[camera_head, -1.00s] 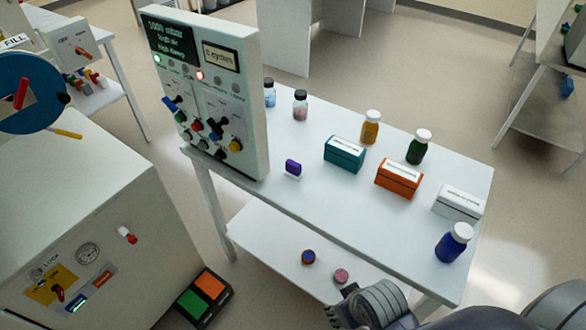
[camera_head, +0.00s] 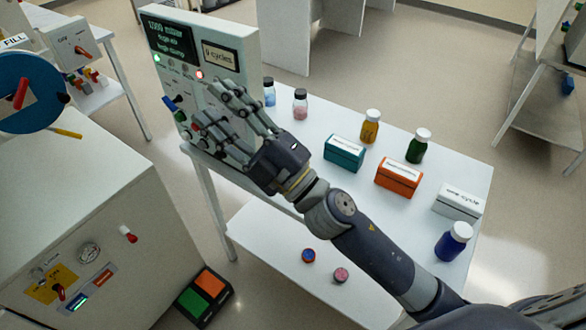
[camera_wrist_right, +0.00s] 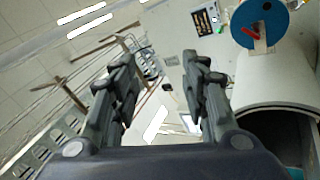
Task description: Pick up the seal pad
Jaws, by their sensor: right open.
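No thing in view is clearly labelled as the seal pad. A small purple block, seen on the white table (camera_head: 330,205) a second ago, is now hidden behind my right gripper. Two small round pieces lie on the lower shelf: one blue and orange-red (camera_head: 308,255), one pink (camera_head: 341,275). I cannot tell whether any of these is the seal pad. My right gripper (camera_head: 212,103) is open and empty, raised in front of the control panel. Its spread fingers (camera_wrist_right: 157,62) also show in the right wrist view with nothing between them. My left gripper is not in view.
The upright control panel (camera_head: 235,45) stands at the table's left end. A teal box (camera_head: 344,155), an orange box (camera_head: 397,181), a white box (camera_head: 459,202) and several bottles, including a blue one (camera_head: 453,242), stand on the table. A large cabinet (camera_head: 90,200) is at the left.

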